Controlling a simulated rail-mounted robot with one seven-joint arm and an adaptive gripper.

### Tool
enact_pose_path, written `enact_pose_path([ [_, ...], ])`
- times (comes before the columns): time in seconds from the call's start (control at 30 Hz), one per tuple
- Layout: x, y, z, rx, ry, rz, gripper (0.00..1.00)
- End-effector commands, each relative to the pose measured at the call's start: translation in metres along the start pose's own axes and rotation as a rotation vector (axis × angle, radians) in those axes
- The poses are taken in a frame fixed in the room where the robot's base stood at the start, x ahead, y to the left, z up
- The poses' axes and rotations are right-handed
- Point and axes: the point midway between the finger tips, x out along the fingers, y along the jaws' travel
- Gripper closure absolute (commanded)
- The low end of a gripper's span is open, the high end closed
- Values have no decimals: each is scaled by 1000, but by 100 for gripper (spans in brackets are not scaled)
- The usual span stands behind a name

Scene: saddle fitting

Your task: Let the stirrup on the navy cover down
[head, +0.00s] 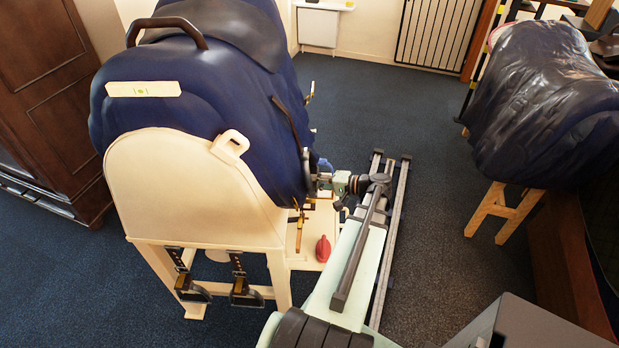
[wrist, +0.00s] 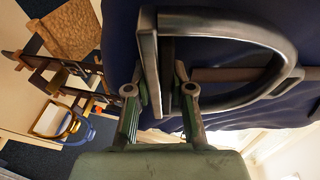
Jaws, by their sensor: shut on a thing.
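The navy cover (head: 215,105) lies over the cream stand (head: 190,190) at the left of the head view. A dark strap (head: 287,122) runs down its right side to the metal stirrup (head: 306,170). My gripper (head: 316,182) is at the stirrup, close against the cover's side. In the wrist view the stirrup (wrist: 258,36) is a rounded metal loop with a straight flat bar. My gripper (wrist: 160,90) is shut on that bar, with one finger on each side. The navy cover (wrist: 205,50) shows behind it. The strap (wrist: 235,74) passes behind the loop.
Two dark stirrups (head: 192,290) hang on straps under the stand's front. A red object (head: 323,249) sits on the stand's low shelf. A spirit level (head: 143,89) and a brown handle (head: 166,24) are on the cover. A dark covered form (head: 545,105) stands right, beyond open floor.

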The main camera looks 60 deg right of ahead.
Motion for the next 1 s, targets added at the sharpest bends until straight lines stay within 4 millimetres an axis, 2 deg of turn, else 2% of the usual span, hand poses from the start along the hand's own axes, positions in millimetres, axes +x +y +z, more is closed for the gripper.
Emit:
enact_pose_path([
  [0.03,2,21,0,0,1,-1,100],
  [0.23,1,51,0,1,0,-2,100],
  [0.37,1,58,0,-1,0,-2,100],
  [0.7,0,57,0,-1,0,-2,100],
  [0.73,0,57,0,-1,0,-2,71],
  [0.8,0,57,0,-1,0,-2,52],
  [1.0,0,58,0,-1,0,-1,52],
])
